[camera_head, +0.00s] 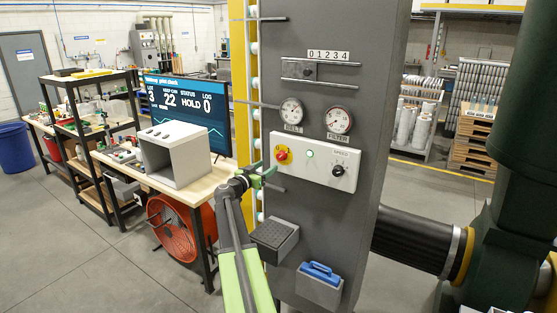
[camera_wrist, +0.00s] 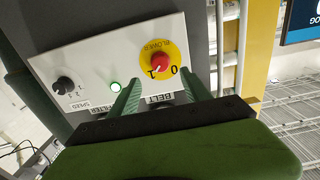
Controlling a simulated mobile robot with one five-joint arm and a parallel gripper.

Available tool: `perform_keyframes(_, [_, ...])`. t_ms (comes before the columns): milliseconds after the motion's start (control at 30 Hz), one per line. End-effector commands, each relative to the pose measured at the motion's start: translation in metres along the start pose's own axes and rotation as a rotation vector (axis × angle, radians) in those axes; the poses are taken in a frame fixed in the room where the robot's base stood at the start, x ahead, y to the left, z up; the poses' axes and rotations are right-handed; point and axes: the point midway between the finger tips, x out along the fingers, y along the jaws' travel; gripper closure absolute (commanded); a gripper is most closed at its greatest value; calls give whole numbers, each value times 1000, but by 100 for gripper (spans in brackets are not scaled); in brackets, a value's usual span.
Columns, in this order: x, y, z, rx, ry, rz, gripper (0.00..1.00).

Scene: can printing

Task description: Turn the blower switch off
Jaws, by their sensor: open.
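The blower switch is a red knob on a round yellow plate (camera_head: 282,155), at the left end of a white panel (camera_head: 320,171) on a grey cabinet. In the wrist view the red knob (camera_wrist: 161,61) appears upside down, with 0 and 1 marked on the yellow plate. Its exact pointing is hard to read, but it seems nearer the 1. My gripper (camera_head: 262,174) is at the panel's left side in the head view. In the wrist view my gripper (camera_wrist: 160,80) is open and empty, its green fingers to either side of the switch; contact is not visible.
A lit green lamp (camera_head: 310,153) and a black speed knob (camera_head: 338,170) share the panel. Two gauges (camera_head: 291,110) sit above. A black-topped box (camera_head: 274,241) and a blue-handled box (camera_head: 320,283) stick out below. A workbench stands left.

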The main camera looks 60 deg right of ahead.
Motion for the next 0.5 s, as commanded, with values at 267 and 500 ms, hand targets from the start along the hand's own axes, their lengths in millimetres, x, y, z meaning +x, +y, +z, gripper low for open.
perform_keyframes(267, [70, -1, 0, 0, -1, 3, 44])
perform_keyframes(500, [97, 0, 0, 0, -1, 2, 44])
